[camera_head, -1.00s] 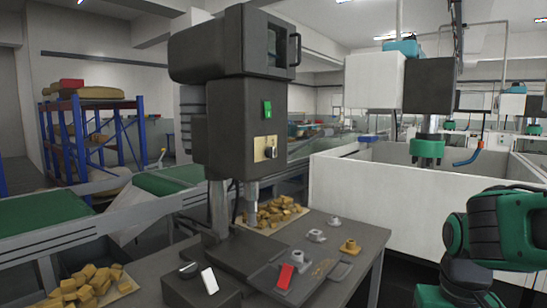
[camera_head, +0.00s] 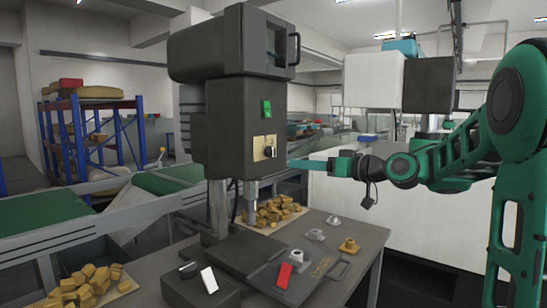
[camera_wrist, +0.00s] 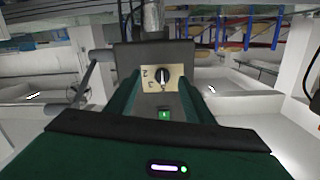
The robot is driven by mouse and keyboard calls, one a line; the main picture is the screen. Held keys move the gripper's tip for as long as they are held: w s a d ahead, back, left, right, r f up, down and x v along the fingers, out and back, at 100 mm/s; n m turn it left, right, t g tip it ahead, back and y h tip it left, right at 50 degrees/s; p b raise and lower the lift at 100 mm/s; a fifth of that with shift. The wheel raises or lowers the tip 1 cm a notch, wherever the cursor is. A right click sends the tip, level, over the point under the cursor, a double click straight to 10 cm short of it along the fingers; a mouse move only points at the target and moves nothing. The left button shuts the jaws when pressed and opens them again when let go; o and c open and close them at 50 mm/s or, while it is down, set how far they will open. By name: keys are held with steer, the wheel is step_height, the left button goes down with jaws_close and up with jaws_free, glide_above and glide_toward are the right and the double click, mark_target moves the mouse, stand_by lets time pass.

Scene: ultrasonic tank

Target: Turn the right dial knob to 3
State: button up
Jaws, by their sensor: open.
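I cannot tell exactly which numeral the line points at. My gripper (camera_head: 291,163) is open and empty, its fingers pointing at the plate from the right. In the wrist view its two fingers (camera_wrist: 162,82) stand left and right of the knob; contact is not visible.
A green switch (camera_head: 267,108) is above the plate. A white tank (camera_head: 420,215) is behind my arm.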

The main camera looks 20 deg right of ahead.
mark_target(273, 152)
steer(key=shift+t+y, duration=0.3)
steer(key=shift+y, duration=0.1)
steer(key=x, duration=0.3)
steer(key=r+x, duration=0.1)
steer(key=x, duration=0.3)
steer(key=r+x, duration=0.1)
steer(key=x, duration=0.3)
